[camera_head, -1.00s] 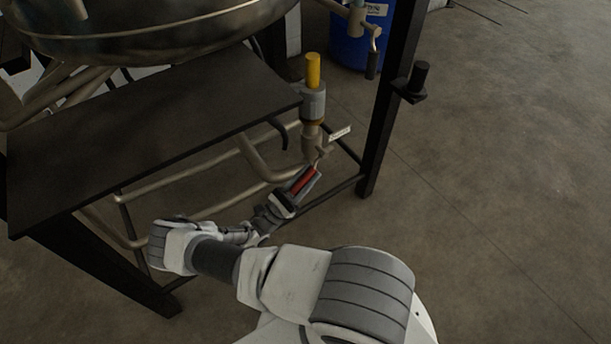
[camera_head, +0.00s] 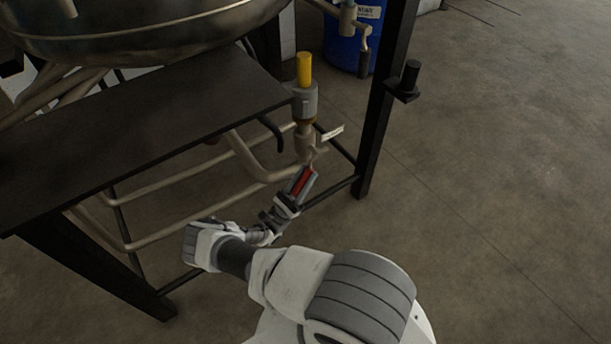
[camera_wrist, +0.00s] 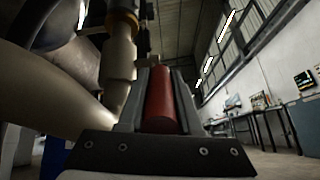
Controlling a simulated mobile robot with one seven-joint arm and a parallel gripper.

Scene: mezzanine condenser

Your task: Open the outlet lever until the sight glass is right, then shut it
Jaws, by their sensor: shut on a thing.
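The outlet lever has a red handle (camera_head: 303,181) and sits below a valve on a vertical pipe. My gripper (camera_head: 301,184) is shut on this red handle, with a finger on each side of it. In the wrist view the red handle (camera_wrist: 160,100) lies between the two fingers (camera_wrist: 160,105). Above the valve is a grey fitting (camera_head: 304,103) with a yellow upright piece (camera_head: 304,68) on top. I cannot tell for sure which part is the sight glass, and no level in it can be read.
A dark shelf plate (camera_head: 150,125) and a steel vessel (camera_head: 140,35) stand at the left. Pale pipes (camera_head: 180,224) run under the plate. A black frame post (camera_head: 383,110) with a black knob (camera_head: 410,78) stands right of the valve. A blue drum (camera_head: 345,48) is behind. Floor at right is clear.

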